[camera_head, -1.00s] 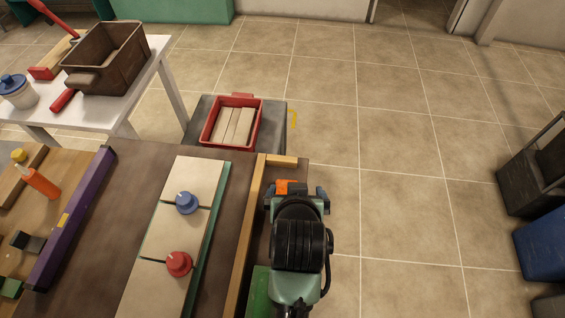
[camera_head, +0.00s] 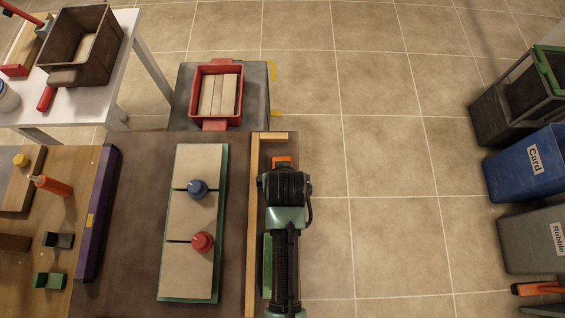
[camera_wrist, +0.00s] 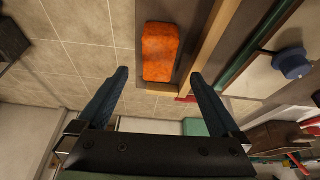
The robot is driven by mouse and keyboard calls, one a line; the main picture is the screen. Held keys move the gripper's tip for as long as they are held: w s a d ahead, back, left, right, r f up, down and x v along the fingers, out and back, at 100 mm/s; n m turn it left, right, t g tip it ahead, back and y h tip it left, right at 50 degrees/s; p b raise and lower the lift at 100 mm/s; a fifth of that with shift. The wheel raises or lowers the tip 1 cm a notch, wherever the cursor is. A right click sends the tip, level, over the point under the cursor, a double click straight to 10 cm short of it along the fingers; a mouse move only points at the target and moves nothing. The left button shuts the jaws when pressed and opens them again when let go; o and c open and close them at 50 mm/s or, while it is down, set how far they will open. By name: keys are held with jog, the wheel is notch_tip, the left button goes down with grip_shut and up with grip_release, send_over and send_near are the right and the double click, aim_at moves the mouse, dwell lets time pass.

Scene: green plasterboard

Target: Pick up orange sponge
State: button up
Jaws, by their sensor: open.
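The orange sponge (camera_head: 281,160) lies on the narrow brown strip at the right edge of the workbench, outside the wooden rail. In the head view only its far end shows; my wrist covers the rest. In the wrist view the whole sponge (camera_wrist: 160,50) shows as a rough orange block. My gripper (camera_wrist: 158,73) is open and empty. Its two dark fingers point toward the sponge, one to each side of it in the picture. They look apart from it; the remaining gap is hard to judge. In the head view the fingers are hidden.
A wooden rail (camera_head: 252,225) runs close along the left of my arm, with a short end piece (camera_head: 273,136) beyond the sponge. A green block (camera_head: 267,262) lies beside my arm. A board with blue and red knobs (camera_head: 192,270) is left. Open floor (camera_head: 390,180) lies right.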

jog(key=shift+w+p+x, duration=0.1)
jog(key=shift+p+x, duration=0.15)
jog(key=shift+x, duration=1.4)
jog(key=shift+w+p+x, duration=0.15)
jog(key=shift+p+x, duration=0.1)
jog(key=shift+x, duration=1.45)
jog(key=shift+w+f, duration=0.2)
jog(key=shift+f, duration=0.2)
jog(key=shift+f, duration=0.25)
jog(key=c, duration=1.4)
jog(key=shift+r+b, duration=0.45)
jog(key=shift+r, duration=4.85)
